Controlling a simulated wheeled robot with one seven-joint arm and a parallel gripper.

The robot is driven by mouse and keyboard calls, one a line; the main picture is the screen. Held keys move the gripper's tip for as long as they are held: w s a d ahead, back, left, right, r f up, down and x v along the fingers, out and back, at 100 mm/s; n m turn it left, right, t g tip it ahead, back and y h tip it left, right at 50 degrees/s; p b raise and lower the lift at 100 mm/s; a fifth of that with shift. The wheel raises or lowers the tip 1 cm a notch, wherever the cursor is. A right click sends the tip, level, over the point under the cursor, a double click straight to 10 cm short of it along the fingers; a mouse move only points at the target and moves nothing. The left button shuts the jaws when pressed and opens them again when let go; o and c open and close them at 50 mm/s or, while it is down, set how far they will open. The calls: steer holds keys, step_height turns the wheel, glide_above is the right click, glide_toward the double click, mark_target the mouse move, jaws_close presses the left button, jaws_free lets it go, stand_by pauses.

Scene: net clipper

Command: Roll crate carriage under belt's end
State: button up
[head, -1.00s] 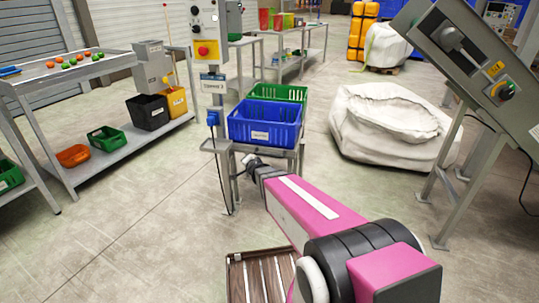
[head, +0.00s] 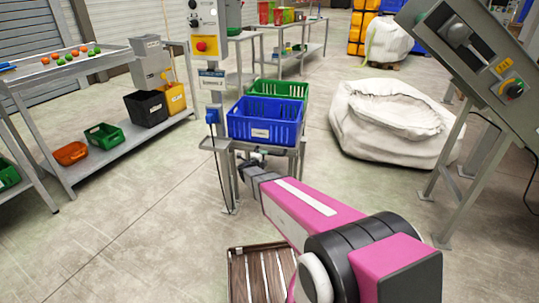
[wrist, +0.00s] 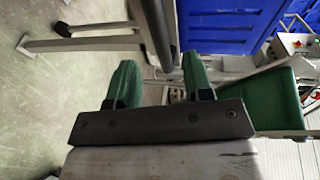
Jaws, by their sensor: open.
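A blue crate (head: 265,121) sits in front of a green crate (head: 279,91) on a grey metal frame (head: 292,156), which looks like the crate carriage. The blue crate also shows in the wrist view (wrist: 225,22). My gripper (head: 247,163) is low at the near left side of this frame. In the wrist view my gripper (wrist: 160,80) has its green fingers apart. A dark bar (wrist: 153,28) ends in line with the gap between them; I cannot tell whether it is inside the gap. I cannot identify the belt's end with certainty.
A post with a control box (head: 209,42) stands close left of the crates. A large white sack (head: 385,120) lies right, beside a slanted grey machine (head: 478,62) on legs. A shelf table (head: 70,71) with bins stands left. Open floor (head: 130,220) lies front left.

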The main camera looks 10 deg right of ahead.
mark_target(270, 153)
steer(key=x, duration=0.7)
jaws_close()
